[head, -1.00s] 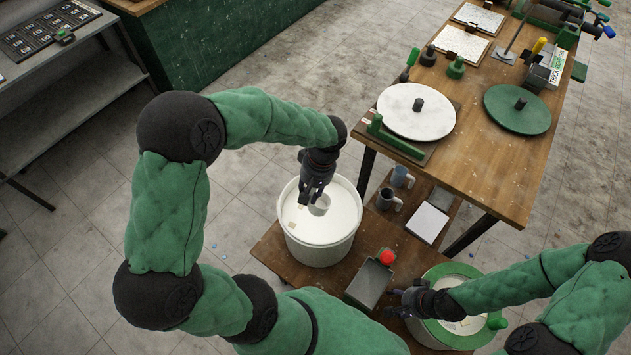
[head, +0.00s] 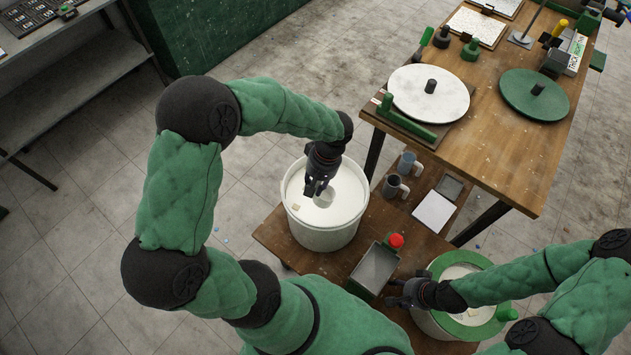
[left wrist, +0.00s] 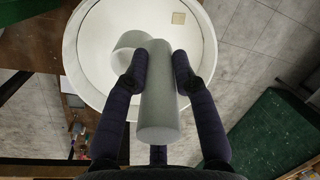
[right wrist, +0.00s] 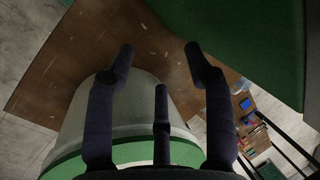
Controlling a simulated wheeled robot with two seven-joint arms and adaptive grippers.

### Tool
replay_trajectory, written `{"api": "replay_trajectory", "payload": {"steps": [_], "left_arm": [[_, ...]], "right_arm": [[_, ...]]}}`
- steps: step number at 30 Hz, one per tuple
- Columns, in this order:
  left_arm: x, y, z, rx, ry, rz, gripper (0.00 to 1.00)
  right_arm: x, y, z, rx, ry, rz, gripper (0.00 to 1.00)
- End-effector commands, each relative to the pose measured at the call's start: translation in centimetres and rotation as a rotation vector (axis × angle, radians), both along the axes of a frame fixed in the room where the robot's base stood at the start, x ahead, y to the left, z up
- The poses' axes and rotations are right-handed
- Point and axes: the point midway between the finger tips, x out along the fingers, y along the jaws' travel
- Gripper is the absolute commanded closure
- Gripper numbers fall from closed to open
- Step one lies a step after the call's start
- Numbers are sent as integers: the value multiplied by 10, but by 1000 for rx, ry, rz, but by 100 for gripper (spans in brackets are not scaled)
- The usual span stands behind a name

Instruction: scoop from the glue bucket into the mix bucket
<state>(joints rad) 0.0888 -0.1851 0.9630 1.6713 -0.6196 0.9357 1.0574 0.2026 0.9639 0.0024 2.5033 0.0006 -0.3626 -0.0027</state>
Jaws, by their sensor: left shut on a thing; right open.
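A white bucket (head: 323,235) with pale contents stands on the low wooden shelf; no label shows on it. My left gripper (head: 318,187) is over it, shut on the grey cylindrical handle of a scoop (left wrist: 158,110). The scoop's round cup (head: 324,198) is at the white contents inside the rim; how deep it sits, I cannot tell. A second bucket with a green rim (head: 485,262) and pale contents stands to the right, partly behind my right arm. My right gripper (head: 398,293) is open and empty beside its left rim; its spread fingers show in the right wrist view (right wrist: 158,55).
A grey metal tray (head: 374,268) and a red knob (head: 396,241) sit between the buckets. Two mugs (head: 395,187) and a white pad (head: 433,212) lie behind. The wooden table (head: 500,150) with round discs rises at the upper right.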

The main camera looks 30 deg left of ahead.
Motion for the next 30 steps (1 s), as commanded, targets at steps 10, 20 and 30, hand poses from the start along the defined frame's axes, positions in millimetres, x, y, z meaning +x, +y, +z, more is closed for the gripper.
{"api": "replay_trajectory", "payload": {"steps": [10,20,30], "left_arm": [[0,0,-33,0,0,1,100],[0,0,-57,0,0,1,100],[0,0,-60,0,0,1,100]], "right_arm": [[0,0,-27,0,0,0,47],[0,0,-47,0,0,0,47],[0,0,-48,0,0,0,47]]}}
